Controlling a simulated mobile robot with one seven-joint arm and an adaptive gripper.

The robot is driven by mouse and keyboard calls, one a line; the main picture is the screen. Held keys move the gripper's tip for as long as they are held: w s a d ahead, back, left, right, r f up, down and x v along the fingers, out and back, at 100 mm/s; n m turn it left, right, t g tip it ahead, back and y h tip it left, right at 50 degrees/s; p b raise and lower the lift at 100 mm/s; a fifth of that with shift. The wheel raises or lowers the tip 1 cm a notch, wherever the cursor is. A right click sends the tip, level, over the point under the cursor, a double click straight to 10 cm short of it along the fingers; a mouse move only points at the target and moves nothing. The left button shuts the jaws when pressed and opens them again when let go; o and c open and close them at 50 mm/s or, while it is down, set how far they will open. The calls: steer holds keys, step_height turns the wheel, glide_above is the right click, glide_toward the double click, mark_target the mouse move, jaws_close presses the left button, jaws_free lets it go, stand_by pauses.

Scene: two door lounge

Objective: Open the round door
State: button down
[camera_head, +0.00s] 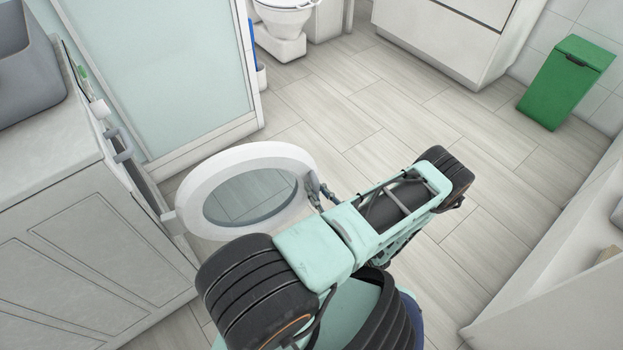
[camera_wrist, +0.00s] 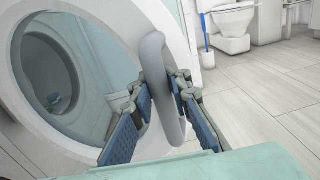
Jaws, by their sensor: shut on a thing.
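The round door (camera_head: 232,156) has a white ring and a clear round window. In the head view it stands swung out from the front of the machine under the left counter, with floor showing through the window. My gripper (camera_head: 320,190) is at the door's right edge. In the wrist view the door (camera_wrist: 108,38) fills the left side, and a grey loop handle (camera_wrist: 157,62) stands out from its rim. My gripper (camera_wrist: 162,88) has one finger on each side of the handle and is shut on it. The handle is hardly visible in the head view.
A counter (camera_head: 45,165) with a grey basin (camera_head: 28,65) is at left. Behind the door is a frosted glass panel (camera_head: 165,75). A toilet (camera_head: 285,25) and a white cabinet (camera_head: 450,40) are at the back, a green bin (camera_head: 565,85) at right. The middle floor is clear.

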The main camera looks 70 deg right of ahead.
steer(key=shift+s+a, duration=0.25)
steer(key=shift+s, duration=0.05)
steer(key=c, duration=1.8)
jaws_free()
steer(key=shift+c, duration=0.2)
steer(key=v, duration=1.2)
steer(key=shift+w, duration=0.1)
